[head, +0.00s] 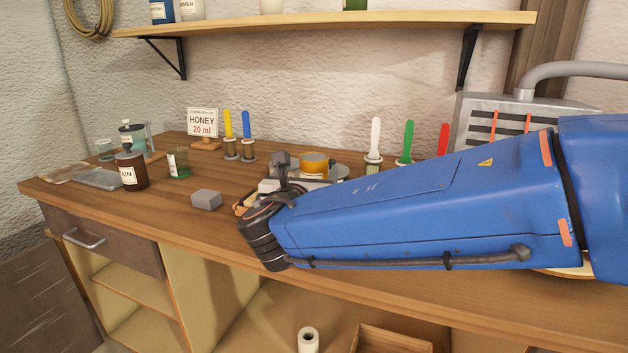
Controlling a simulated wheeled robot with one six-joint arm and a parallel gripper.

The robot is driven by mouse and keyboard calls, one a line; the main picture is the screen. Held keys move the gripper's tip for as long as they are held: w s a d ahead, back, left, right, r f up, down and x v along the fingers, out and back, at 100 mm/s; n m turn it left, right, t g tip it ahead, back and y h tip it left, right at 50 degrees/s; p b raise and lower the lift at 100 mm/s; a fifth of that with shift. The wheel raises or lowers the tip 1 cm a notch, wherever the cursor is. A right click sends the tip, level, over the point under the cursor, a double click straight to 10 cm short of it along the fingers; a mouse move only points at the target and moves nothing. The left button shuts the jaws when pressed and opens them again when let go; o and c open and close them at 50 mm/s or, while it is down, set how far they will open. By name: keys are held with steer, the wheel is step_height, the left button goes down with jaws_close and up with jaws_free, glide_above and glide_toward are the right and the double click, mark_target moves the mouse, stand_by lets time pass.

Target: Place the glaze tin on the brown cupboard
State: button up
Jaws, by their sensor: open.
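No label reading "glaze" can be made out, so I cannot tell for sure which thing is the glaze tin. A low round amber tin or dish (313,163) stands on a grey round plate on the bench, just behind my wrist. My gripper (282,174) is open over the middle of the bench, left of the amber item. My blue arm and dark wrist hide part of it and of what lies beneath. A dark brown wooden panel (38,300) at the lower left may be the brown cupboard; only part of it shows.
A shelf (330,24) hangs above. My arm covers the bench's right part.

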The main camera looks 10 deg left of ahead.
steer(key=shift+w+a+f, duration=0.1)
steer(key=shift+w, duration=3.1)
steer(key=c, duration=1.6)
steer(key=shift+o, duration=0.2)
steer(key=shift+r, duration=5.05)
